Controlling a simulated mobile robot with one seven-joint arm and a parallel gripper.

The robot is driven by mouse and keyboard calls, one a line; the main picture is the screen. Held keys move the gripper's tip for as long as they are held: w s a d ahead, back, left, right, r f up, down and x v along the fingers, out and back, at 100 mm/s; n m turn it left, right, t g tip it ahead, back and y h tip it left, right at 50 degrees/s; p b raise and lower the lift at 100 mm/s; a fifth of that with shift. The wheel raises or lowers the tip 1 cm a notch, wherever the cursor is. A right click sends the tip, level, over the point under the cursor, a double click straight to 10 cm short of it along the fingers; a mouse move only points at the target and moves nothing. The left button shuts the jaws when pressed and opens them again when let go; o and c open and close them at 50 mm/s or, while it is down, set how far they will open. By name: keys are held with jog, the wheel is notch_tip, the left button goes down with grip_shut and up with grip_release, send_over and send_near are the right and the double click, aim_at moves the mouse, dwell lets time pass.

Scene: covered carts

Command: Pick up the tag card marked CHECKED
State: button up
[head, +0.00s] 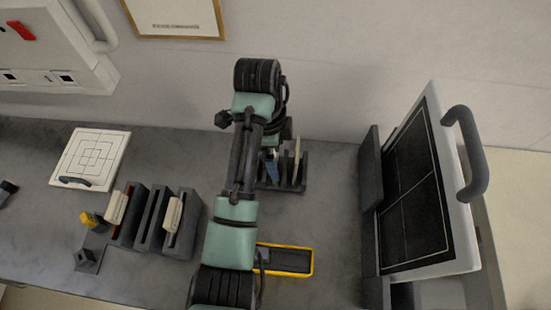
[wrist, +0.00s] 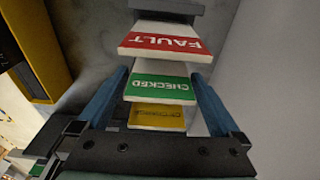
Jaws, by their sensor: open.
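In the head view, my gripper (head: 271,168) is at the dark card rack (head: 293,184), and my arm hides part of the rack.
A yellow-rimmed dark tray (head: 311,262) lies partly behind my arm. A framed black panel (head: 412,200) with a handle stands tilted at the right. Dark slotted holders (head: 150,218) and a white target board (head: 82,158) are at the left. A wall rises behind the rack.

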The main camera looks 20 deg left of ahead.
jog(key=shift+d+f, duration=0.1)
jog(key=shift+f, duration=0.8)
jog(key=shift+c, duration=0.3)
jog(key=c, duration=1)
jog(key=shift+r, duration=0.1)
